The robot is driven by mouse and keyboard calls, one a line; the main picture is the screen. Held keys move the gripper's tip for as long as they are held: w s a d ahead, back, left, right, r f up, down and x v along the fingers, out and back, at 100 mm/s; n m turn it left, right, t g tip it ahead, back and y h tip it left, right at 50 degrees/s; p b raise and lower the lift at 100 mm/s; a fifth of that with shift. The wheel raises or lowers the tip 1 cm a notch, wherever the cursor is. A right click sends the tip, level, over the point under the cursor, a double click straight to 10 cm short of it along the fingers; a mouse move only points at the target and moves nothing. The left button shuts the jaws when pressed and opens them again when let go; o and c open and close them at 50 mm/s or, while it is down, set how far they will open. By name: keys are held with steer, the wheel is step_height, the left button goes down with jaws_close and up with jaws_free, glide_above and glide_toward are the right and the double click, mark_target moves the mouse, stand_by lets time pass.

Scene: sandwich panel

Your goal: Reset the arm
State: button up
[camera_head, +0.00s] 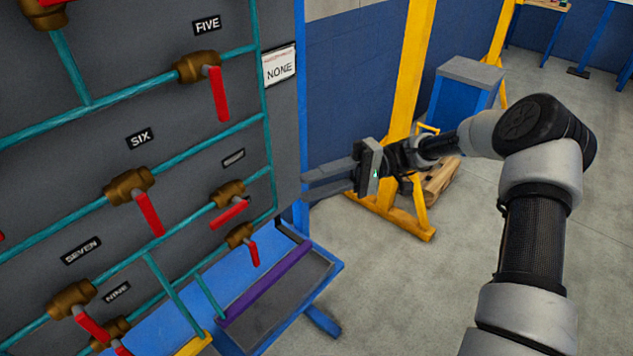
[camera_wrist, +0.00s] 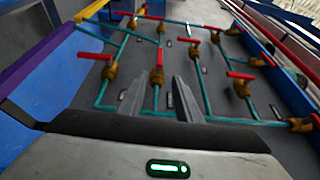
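My arm (camera_head: 533,235) reaches in from the lower right of the head view, bends at a raised elbow and points left. My gripper (camera_head: 305,186) is near the right edge of the dark valve panel (camera_head: 110,105), its fingers pointing at the panel. The two fingers are apart with nothing between them. In the wrist view the gripper (camera_wrist: 160,88) also shows two separate grey fingers, with the panel's pipes and red-handled valves beyond. I cannot tell the exact distance from the fingertips to the panel.
Several red-handled valves, such as the one under FIVE (camera_head: 198,67), stick out from the panel. A paper marked NONE (camera_head: 279,66) is at its right edge. A blue bench with a purple strip (camera_head: 268,285) lies below. A yellow post (camera_head: 408,70) stands behind my gripper. Floor (camera_head: 420,285) is clear.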

steer(key=s+d+r+m+t+h, duration=0.3)
steer(key=s+d+r+t+h, duration=0.4)
steer(key=s+d, duration=0.25)
steer(key=s+d+r+m+t+h, duration=0.3)
steer(key=s+d+r+t+h, duration=0.2)
steer(key=s+d+t+h, duration=0.4)
step_height(320, 180, up, 13)
steer(key=g+p, duration=0.1)
steer(key=p, duration=1.1)
steer(key=shift+s+a, duration=0.15)
steer(key=shift+s, duration=0.2)
steer(key=shift+f, duration=0.15)
steer(key=shift+a, duration=0.1)
